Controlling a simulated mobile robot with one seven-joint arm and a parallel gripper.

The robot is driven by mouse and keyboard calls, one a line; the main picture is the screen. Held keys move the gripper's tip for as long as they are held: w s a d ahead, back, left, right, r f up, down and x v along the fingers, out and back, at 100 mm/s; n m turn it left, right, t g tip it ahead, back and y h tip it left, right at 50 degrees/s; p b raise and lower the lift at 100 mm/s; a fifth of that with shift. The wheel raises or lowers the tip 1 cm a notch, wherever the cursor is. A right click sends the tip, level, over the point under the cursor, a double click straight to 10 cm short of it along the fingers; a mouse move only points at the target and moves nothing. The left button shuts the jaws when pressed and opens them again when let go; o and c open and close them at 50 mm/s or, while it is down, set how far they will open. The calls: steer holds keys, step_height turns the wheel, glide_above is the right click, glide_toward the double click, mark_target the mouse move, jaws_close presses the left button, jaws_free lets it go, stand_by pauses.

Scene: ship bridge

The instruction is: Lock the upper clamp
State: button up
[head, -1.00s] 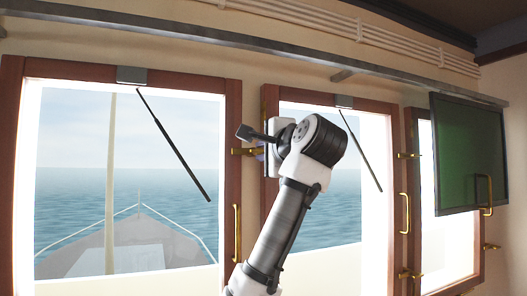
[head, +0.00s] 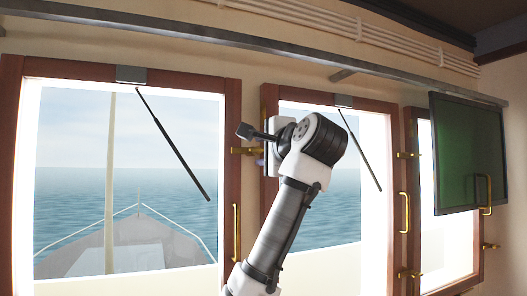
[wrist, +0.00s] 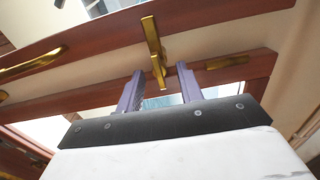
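The upper clamp (head: 241,151) is a brass piece on the right side of the left window's wooden frame, at mid-height in the head view. In the wrist view the brass clamp (wrist: 153,40) stands out from the dark red frame, its near end between my fingertips. My gripper (wrist: 159,69) is open, with one purple finger on each side of the clamp's end. I see a gap on both sides and no clear contact. In the head view my wrist and arm hide most of my gripper and the area right of the clamp.
A brass handle (head: 236,232) is lower on the same frame. The middle window (head: 345,200) has its own brass clamps and handle at right. A dark green screen (head: 470,150) hangs at far right. A metal rail (head: 200,38) runs above the windows.

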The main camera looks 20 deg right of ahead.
steer(key=s+b, duration=0.5)
steer(key=s, duration=0.8)
steer(key=shift+s+d, duration=0.25)
steer(key=shift+s, duration=0.1)
